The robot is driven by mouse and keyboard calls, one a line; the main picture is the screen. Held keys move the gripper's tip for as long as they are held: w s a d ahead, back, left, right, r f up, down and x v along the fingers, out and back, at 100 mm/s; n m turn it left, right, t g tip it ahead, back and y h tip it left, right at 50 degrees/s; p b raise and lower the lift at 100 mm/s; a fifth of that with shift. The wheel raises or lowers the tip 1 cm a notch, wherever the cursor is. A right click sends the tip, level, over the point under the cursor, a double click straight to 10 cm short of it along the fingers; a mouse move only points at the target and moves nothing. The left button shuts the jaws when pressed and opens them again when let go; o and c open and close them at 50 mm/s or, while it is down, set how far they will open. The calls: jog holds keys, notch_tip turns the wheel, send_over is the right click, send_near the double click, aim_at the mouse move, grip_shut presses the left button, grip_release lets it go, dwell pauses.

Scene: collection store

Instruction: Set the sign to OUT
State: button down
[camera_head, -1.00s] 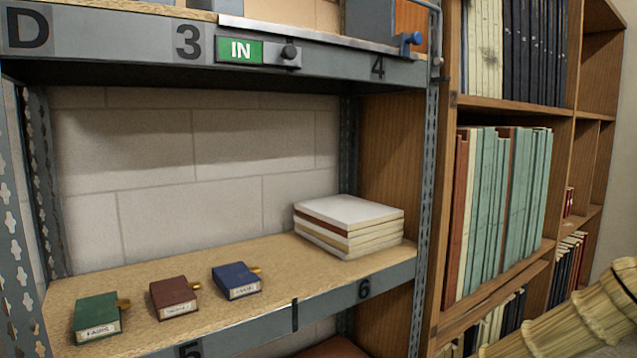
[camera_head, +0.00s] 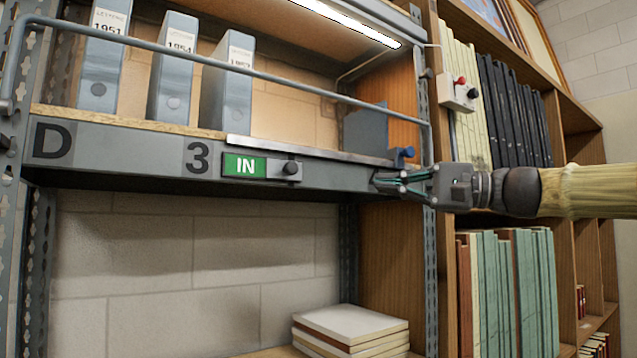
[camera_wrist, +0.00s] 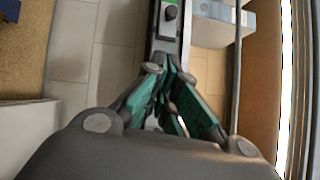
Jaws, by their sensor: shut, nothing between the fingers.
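The sign (camera_head: 262,167) is a small plate on the grey shelf edge, right of the number 3. It shows a green field with the white word IN at its left. A dark round knob (camera_head: 291,167) sits on the grey part at its right end. My gripper (camera_head: 376,182) is shut and empty in front of the shelf edge, to the right of the knob and apart from it. It hides the label 4. In the wrist view my gripper's fingers (camera_wrist: 170,72) point along the shelf edge, with the sign's green end (camera_wrist: 171,12) at the top.
A rail (camera_head: 250,73) runs across the upper shelf, before several grey file boxes (camera_head: 172,70). A white box with a red button (camera_head: 458,92) is on the bookcase upright. White books (camera_head: 350,325) lie below.

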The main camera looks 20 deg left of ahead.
jog(key=shift+r, duration=0.2)
jog(key=p, duration=0.4)
send_near(300, 173)
jog(key=w+a, duration=0.2)
jog(key=a, duration=0.1)
jog(key=shift+s+a+r+p, duration=0.25)
jog(key=shift+s+a+p, duration=0.3)
jog(key=shift+s+a, duration=0.75)
jog(key=shift+a, duration=0.2)
jog(key=shift+s, duration=0.1)
